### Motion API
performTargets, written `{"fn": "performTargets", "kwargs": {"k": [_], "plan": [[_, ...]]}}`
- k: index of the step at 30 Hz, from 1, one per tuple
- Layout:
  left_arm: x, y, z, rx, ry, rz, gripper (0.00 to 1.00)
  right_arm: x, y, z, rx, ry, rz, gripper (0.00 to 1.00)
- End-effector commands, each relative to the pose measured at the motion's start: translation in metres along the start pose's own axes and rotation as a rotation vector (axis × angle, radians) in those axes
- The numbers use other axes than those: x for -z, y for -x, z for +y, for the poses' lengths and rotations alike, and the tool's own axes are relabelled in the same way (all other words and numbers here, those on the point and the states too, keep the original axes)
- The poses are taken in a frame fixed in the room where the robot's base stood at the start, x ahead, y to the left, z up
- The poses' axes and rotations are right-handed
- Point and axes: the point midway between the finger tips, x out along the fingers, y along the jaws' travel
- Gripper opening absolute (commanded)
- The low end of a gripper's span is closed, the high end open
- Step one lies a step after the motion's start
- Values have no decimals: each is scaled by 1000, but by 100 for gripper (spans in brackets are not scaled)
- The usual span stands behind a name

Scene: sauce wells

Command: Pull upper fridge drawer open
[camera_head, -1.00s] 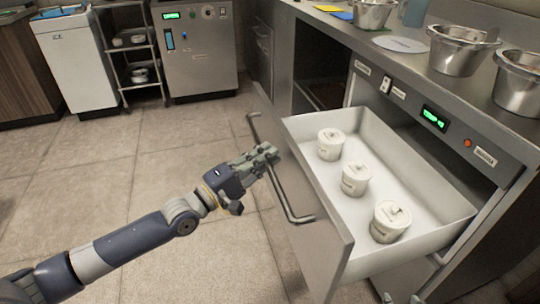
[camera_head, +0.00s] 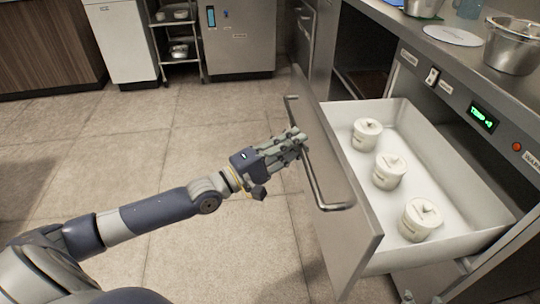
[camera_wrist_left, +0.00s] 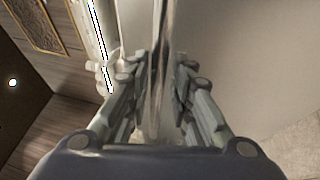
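The upper fridge drawer (camera_head: 484,212) stands well out from its cabinet at the right of the head view. Its grey front panel (camera_head: 338,200) carries a long bar handle (camera_head: 322,190). Three white lidded tubs stand upright inside: a far one (camera_head: 367,133), a middle one (camera_head: 389,170) and a near one (camera_head: 420,218). My left gripper (camera_head: 297,138) is at the handle. In the left wrist view the handle bar (camera_wrist_left: 161,60) runs between my left gripper's fingers (camera_wrist_left: 161,82), which close in on it from both sides. My right gripper is out of view.
A counter above the drawer holds a metal bowl (camera_head: 513,46) and a white disc (camera_head: 452,35). A control panel with a green display (camera_head: 483,116) is on the cabinet front. Tiled floor (camera_head: 130,150) lies open to the left of the drawer.

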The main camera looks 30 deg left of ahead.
Motion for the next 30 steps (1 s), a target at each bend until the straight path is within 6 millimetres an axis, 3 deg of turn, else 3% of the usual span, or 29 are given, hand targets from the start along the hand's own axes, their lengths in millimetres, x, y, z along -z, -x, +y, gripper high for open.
{"fn": "performTargets", "kwargs": {"k": [6, 15, 22, 30], "plan": [[0, 40, -2, 8, -1, 0, 21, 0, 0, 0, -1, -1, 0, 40], [0, 84, -2, 6, 0, -1, 21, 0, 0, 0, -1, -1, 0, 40], [0, 99, -1, 3, 0, 0, 21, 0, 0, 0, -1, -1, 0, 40], [0, 102, 0, 0, 0, -1, 21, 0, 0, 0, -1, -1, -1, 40]]}}
